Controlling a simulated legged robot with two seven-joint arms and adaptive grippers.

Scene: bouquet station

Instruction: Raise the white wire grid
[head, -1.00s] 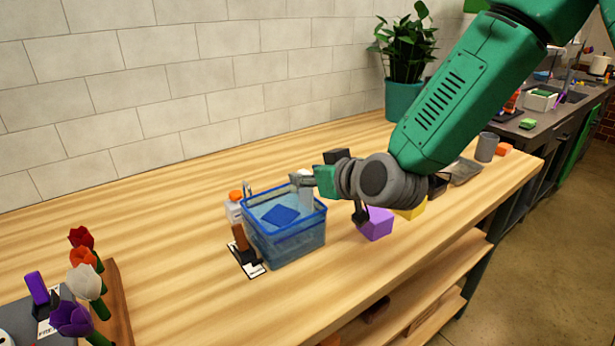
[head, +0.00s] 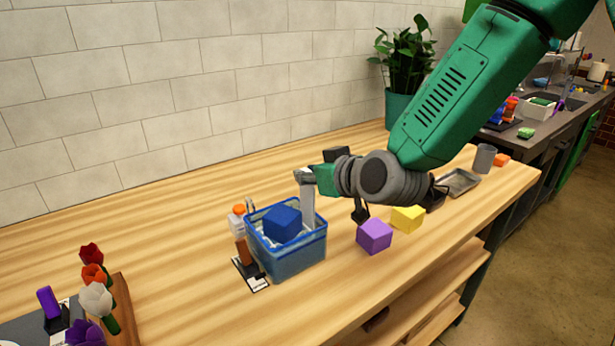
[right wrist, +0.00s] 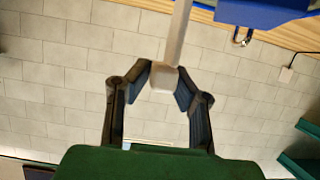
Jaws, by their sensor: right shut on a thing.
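The blue tub (head: 300,262) stands on the wooden bench. Inside it, a small part of the white wire grid (head: 268,240) shows beneath a blue block (head: 283,223); the tub's walls and the block hide most of it. A pale upright handle (head: 308,207) rises at the tub's right side. My right gripper (head: 303,176) is shut on the top of this handle. The right wrist view shows the handle (right wrist: 178,40) with its end between my fingers (right wrist: 163,77). My left gripper is not in view.
A purple block (head: 374,236) and a yellow block (head: 408,218) lie right of the tub. A brown piece on a black and white stand (head: 250,276) and a white bottle with an orange cap (head: 237,221) are close on its left. Flowers (head: 96,298) stand front left.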

